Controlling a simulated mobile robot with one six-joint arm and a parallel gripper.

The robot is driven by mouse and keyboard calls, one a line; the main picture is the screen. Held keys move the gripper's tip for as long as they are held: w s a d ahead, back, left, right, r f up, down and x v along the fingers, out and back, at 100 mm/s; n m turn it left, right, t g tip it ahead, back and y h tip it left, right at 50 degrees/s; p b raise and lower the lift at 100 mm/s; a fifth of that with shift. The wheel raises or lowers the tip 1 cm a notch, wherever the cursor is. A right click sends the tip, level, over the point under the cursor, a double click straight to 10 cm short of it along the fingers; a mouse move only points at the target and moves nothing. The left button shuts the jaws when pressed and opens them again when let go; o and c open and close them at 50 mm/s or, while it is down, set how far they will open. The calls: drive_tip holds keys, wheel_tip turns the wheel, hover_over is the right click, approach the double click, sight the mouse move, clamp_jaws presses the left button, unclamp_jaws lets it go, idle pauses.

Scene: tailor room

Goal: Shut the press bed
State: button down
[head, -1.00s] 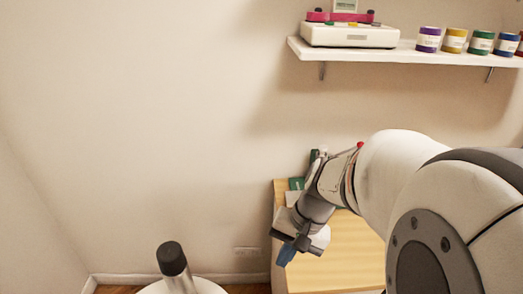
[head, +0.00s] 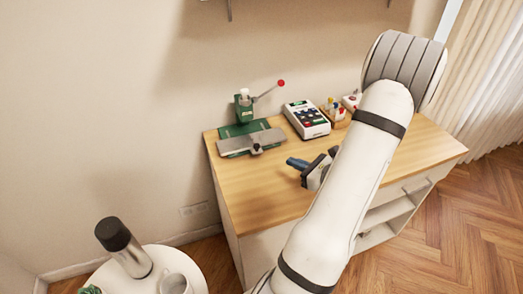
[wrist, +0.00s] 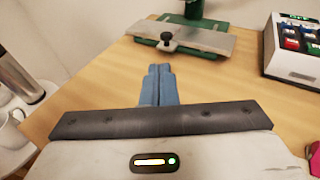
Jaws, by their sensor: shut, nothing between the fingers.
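A green press (head: 243,108) with a lever ending in a red ball stands at the back left of the wooden desk. Its grey bed (head: 240,145) is a flat plate with a dark knob (head: 256,149) at the front edge, and it sits forward of the green column. The wrist view shows the bed (wrist: 205,40) and the knob (wrist: 167,39) ahead of the fingers. My gripper (head: 290,161) has blue fingers, shut and empty. In the wrist view the fingertips (wrist: 159,67) point at the knob, with a gap of bare desk between.
A white box with coloured buttons (head: 306,119) stands right of the press, with a small wooden holder (head: 333,112) beyond it. A round white table (head: 195,270) with a dark-topped bottle (head: 125,247) and a mug is at the lower left. The desk's front (head: 265,200) is clear.

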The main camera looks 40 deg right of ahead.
drive_tip(key=shift+d+f+h, duration=0.2)
drive_tip(key=shift+d+h, duration=0.1)
drive_tip(key=shift+d, duration=0.05)
drive_tip(key=shift+w+m, duration=0.15)
drive_tip(key=shift+m, duration=0.15)
drive_tip(key=p, duration=0.2)
approach(258, 142)
drive_tip(key=w+a, duration=0.1)
drive_tip(key=a, duration=0.1)
drive_tip(key=w+a, duration=0.1)
drive_tip(key=shift+w+a+r, duration=0.2)
drive_tip(key=shift+w+a, duration=0.1)
drive_tip(key=shift+a, duration=0.1)
drive_tip(key=shift+w, duration=0.1)
drive_tip(key=w+b, duration=0.1)
drive_tip(key=w, duration=0.2)
drive_tip(key=w+d+b, duration=0.1)
drive_tip(key=w, duration=0.1)
drive_tip(key=shift+w+d+f+b, duration=0.15)
drive_tip(key=shift+w+d+b, duration=0.1)
drive_tip(key=shift+w+b, duration=0.15)
drive_tip(key=shift+w+d+r, duration=0.15)
drive_tip(key=shift+w+r, duration=0.1)
drive_tip(key=shift+w, duration=0.2)
